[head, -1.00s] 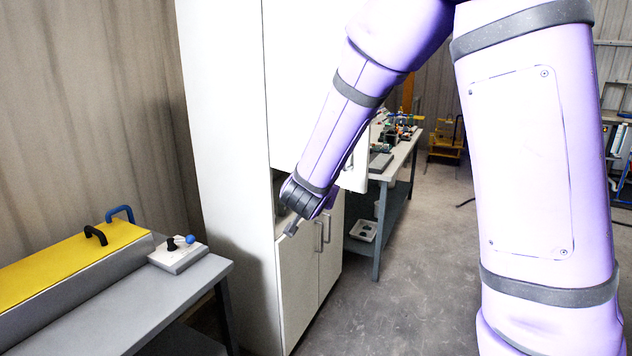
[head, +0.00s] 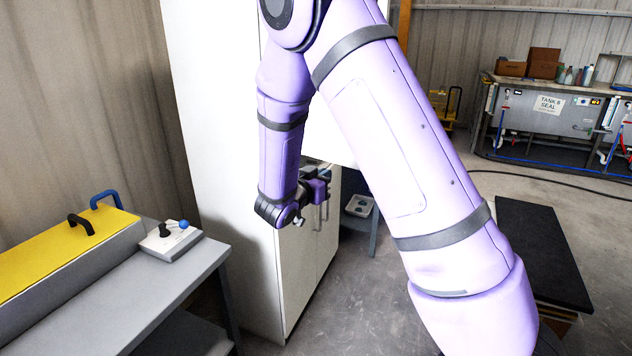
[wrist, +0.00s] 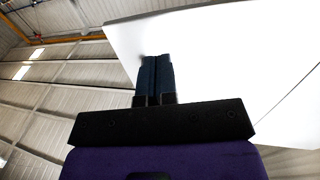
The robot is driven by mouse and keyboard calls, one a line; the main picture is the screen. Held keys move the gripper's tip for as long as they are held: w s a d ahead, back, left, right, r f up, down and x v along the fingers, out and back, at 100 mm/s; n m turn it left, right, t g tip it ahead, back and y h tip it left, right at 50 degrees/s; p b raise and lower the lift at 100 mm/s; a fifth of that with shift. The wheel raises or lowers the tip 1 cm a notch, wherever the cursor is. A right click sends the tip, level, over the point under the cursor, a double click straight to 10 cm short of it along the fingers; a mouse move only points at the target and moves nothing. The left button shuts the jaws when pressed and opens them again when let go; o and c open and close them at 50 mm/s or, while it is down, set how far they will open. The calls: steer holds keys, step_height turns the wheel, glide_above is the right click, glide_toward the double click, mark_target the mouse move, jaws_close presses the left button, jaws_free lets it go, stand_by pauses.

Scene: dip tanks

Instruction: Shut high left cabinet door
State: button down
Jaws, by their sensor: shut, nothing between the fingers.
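The tall white cabinet (head: 215,150) stands left of centre in the head view. A white upper door panel (head: 335,140) shows between my arm links, its lower edge above a dark opening. The arm covers most of the upper front, so how far the high left door stands open cannot be told. Contact cannot be told.
The lower cabinet doors (head: 305,270) are closed. A grey bench (head: 190,275) with a yellow-lidded box (head: 60,250) and a small control box (head: 170,243) stands at left. A black mat (head: 540,250) lies at right. Grey floor is open between.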

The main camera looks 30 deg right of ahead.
mark_target(346, 163)
steer(key=x, duration=0.8)
steer(key=shift+w+d, duration=0.1)
steer(key=shift+d, duration=0.1)
